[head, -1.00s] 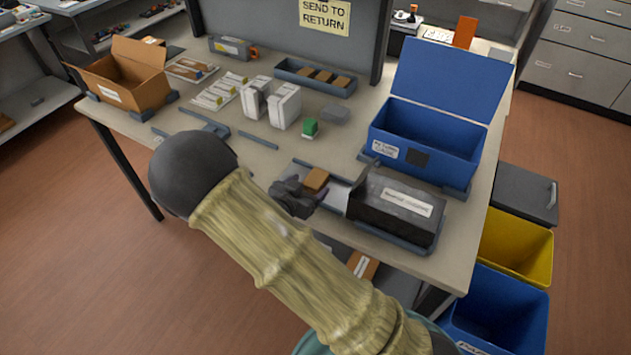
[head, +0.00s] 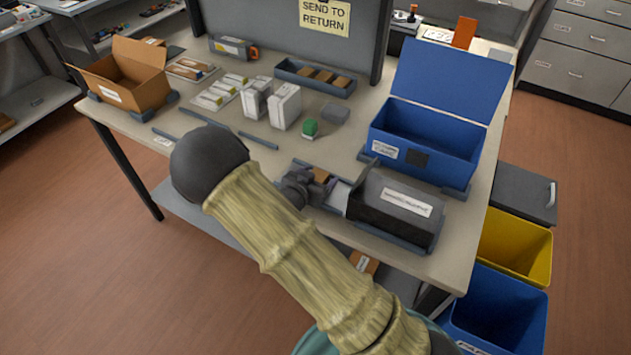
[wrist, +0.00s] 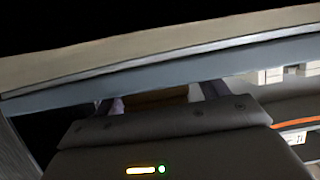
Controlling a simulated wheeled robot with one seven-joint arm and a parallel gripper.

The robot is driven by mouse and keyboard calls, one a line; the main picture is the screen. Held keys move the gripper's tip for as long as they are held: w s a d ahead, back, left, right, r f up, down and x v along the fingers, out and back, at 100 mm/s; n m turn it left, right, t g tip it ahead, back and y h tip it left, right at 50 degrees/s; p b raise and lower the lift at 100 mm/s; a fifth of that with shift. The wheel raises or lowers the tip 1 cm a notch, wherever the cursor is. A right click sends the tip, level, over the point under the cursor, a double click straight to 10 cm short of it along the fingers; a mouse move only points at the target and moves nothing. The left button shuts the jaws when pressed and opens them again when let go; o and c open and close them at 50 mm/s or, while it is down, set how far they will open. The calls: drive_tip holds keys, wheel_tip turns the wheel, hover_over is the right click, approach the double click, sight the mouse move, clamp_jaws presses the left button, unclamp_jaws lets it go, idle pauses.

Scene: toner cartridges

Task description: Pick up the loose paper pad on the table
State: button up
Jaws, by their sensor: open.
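A small brown block, which looks like the loose paper pad (head: 321,175), is at the table's front edge, left of the dark cartridge box. My gripper (head: 311,190) is low at that edge, right beside the pad, and covers part of it in the head view. In the wrist view a brown strip of the pad (wrist: 160,97) shows between my two spread fingers, beyond the gripper body. The fingers are open. I cannot tell whether they touch the pad.
A dark box with a white label (head: 393,208) stands close to the right of my gripper. An open blue bin (head: 425,150) is behind it. A green-topped block (head: 310,128), white cartons (head: 285,106) and a grey tray of brown pads (head: 290,73) stand farther back. Several flat bars lie on the table.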

sight(317, 175)
drive_tip(key=c, duration=1)
drive_tip(key=shift+r, duration=0.1)
drive_tip(key=shift+c, duration=0.2)
wheel_tip(317, 175, up, 10)
drive_tip(key=shift+f+p, duration=0.1)
drive_tip(key=shift+p, duration=0.35)
